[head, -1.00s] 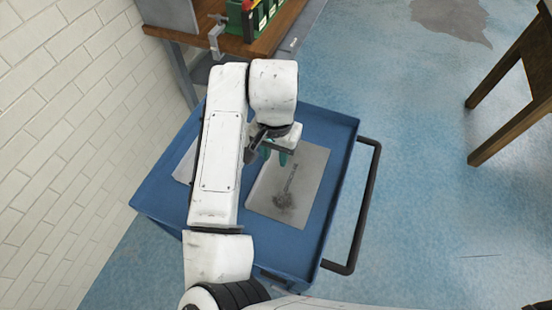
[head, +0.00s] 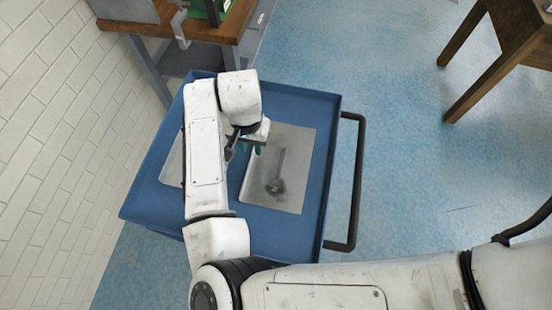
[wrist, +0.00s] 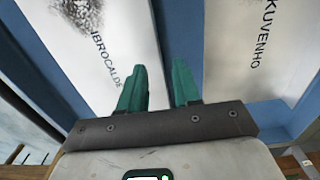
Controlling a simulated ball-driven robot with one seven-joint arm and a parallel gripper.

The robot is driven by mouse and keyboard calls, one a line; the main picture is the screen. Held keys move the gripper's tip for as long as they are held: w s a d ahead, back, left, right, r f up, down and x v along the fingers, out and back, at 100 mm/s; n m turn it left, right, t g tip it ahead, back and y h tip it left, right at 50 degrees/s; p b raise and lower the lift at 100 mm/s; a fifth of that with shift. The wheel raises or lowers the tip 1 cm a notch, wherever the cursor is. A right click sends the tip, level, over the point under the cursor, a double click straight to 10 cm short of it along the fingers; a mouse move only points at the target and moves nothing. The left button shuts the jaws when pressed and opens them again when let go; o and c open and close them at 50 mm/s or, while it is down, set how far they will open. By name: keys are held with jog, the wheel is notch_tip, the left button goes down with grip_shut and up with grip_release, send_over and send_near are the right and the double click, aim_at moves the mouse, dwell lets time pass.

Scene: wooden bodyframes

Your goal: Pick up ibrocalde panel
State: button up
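The ibrocalde panel (wrist: 108,40) is a flat pale plate with its printed name and a dark smudge, at the left in the wrist view. In the head view it appears to be the right-hand smudged plate (head: 290,165) in the blue cart tray. My gripper (wrist: 160,66) has its two teal fingers apart, near the panel's inner edge. In the wrist view that edge runs between the fingers; whether they touch it I cannot tell. In the head view my gripper (head: 252,148) is at the panel's left edge, partly hidden by my arm.
The kuvenho panel (wrist: 254,45) lies beside it across a narrow blue gap, mostly hidden by my arm in the head view. The blue cart (head: 328,135) has raised rims and a black handle (head: 357,180). A wooden bench (head: 225,38) is behind; a brick wall is left.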

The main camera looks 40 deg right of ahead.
jog(key=shift+f, duration=1.35)
jog(key=shift+c, duration=0.3)
grip_shut()
jog(key=shift+r, duration=0.1)
